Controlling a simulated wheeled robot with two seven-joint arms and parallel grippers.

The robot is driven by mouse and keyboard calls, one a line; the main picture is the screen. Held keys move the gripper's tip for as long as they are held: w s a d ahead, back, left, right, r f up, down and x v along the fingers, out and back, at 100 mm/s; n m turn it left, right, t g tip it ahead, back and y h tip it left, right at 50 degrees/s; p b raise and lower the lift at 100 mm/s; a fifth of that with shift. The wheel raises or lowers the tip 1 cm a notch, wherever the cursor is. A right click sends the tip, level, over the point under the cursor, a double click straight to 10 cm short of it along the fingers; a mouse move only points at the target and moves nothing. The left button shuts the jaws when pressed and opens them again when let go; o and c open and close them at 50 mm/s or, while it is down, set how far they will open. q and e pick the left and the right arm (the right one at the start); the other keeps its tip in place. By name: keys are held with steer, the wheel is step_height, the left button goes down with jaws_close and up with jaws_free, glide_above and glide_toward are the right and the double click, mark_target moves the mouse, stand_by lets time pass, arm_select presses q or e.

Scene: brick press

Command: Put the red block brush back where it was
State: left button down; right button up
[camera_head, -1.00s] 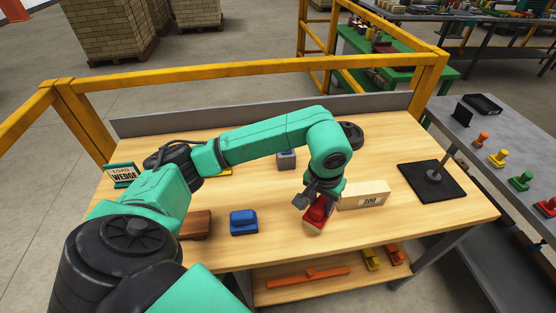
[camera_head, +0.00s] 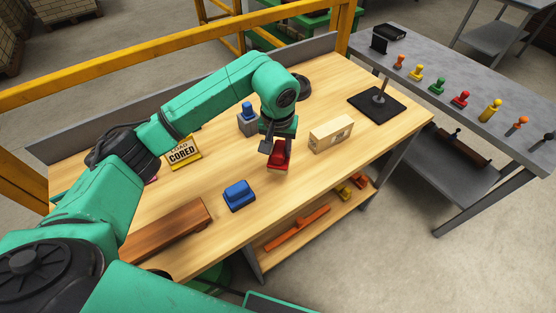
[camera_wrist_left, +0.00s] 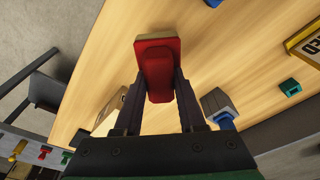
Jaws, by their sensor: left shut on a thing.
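The red block brush (camera_head: 279,155) is in my left gripper (camera_head: 277,143), over the middle of the wooden table. In the left wrist view the red brush (camera_wrist_left: 158,65) sits between both fingers, its pale underside edge showing at the far end. My left gripper is shut on its red grip. I cannot tell whether the brush touches the table. A blue block brush (camera_head: 239,195) stands on the table to its lower left. My right gripper is not in view.
A pale block (camera_head: 331,134) stands close right of the brush. A grey block with a blue top (camera_head: 248,122), a "CORED" sign (camera_head: 183,152) and a brown wooden piece (camera_head: 171,229) lie left. A black plate with a post (camera_head: 376,104) is at right.

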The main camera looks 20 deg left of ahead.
mark_target(277, 151)
arm_select(q)
steer(key=f, duration=0.2)
steer(key=f+p, duration=0.1)
steer(key=f, duration=0.3)
steer(key=shift+s+a, duration=0.15)
steer(key=shift+s, duration=0.1)
steer(key=shift+w+f, duration=0.1)
steer(key=shift+f, duration=0.45)
steer(key=shift+c, duration=2.4)
jaws_free()
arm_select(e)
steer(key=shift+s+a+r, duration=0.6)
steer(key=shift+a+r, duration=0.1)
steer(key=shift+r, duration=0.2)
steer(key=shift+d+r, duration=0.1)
arm_select(q)
steer(key=r+b, duration=0.1)
steer(key=r, duration=0.3)
steer(key=s+r+b, duration=0.1)
steer(key=r, duration=0.3)
steer(key=s+r+b, duration=0.1)
steer(key=r+b, duration=0.1)
steer(key=r, duration=0.2)
steer(key=shift+r, duration=0.1)
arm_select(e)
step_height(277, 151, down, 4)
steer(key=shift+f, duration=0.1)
